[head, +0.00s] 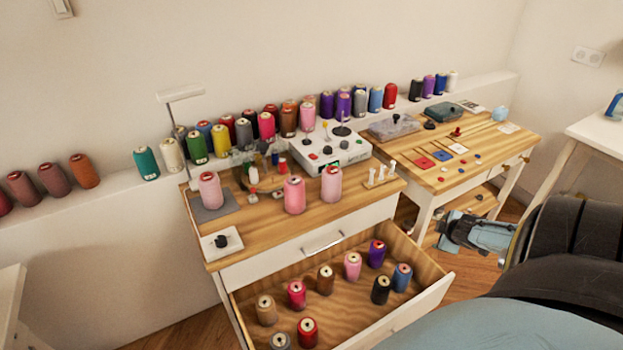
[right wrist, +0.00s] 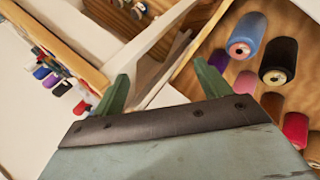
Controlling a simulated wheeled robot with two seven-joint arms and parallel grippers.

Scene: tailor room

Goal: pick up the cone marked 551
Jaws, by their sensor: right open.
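No label reading 551 is legible, so I cannot tell which cone it is. The open drawer (head: 340,308) holds several thread cones, among them a blue cone (head: 402,278), a black cone (head: 380,291), a purple cone (head: 376,254) and a pink cone (head: 352,266). Three more pink cones (head: 294,195) stand on the table above. My right gripper (head: 445,231) is open and empty, right of the drawer. In the right wrist view its fingers (right wrist: 163,82) are apart, with the blue cone (right wrist: 247,36) and black cone (right wrist: 278,61) to their right. My left gripper is not in view.
The wooden table (head: 255,231) carries a white control box (head: 330,151) and a spool stand. A second table (head: 470,170) stands to its right. Several more cones line the wall ledge (head: 110,193). The drawer's front panel (head: 420,310) stands out into the room.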

